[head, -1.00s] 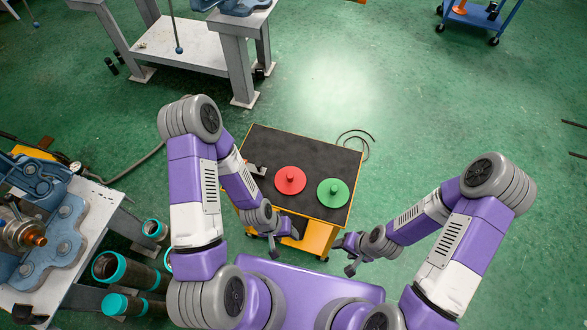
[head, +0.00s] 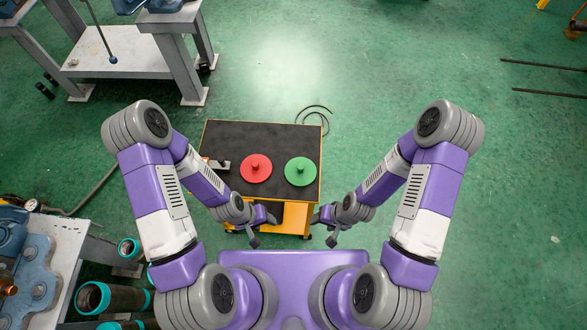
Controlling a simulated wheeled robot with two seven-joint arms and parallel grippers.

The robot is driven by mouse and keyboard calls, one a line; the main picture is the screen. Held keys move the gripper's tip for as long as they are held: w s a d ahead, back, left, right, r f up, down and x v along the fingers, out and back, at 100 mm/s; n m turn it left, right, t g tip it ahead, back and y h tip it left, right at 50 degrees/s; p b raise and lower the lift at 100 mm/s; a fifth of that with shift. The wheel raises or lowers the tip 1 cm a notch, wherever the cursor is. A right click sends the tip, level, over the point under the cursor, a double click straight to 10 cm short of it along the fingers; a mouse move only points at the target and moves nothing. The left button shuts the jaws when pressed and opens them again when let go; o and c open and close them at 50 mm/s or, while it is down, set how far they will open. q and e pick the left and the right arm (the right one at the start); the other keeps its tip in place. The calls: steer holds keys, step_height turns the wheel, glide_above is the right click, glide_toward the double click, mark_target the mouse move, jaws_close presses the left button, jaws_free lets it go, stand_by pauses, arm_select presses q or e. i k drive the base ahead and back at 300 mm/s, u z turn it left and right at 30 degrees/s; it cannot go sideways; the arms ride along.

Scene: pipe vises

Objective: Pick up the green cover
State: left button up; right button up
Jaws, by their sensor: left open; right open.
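The green cover (head: 300,171) is a flat round disc with a small knob on top. It lies on the right part of the dark top of a yellow cart (head: 232,139). A red cover (head: 256,168) of the same shape lies just to its left, apart from it. My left gripper (head: 264,229) is open at the cart's near edge, below and left of the green cover. My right gripper (head: 322,228) is open near the cart's near right corner, below and right of the green cover. Neither gripper touches a cover.
A small metal piece (head: 216,164) lies at the cart's left edge. A grey workbench (head: 125,50) stands at the back left. A bench with a blue vise (head: 35,275) and several dark pipes with teal ends (head: 110,297) are at the lower left.

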mark_target(300, 171)
steer(key=u, duration=1.95)
steer(key=k, duration=0.65)
steer(key=z, duration=1.5)
steer(key=i, duration=0.5)
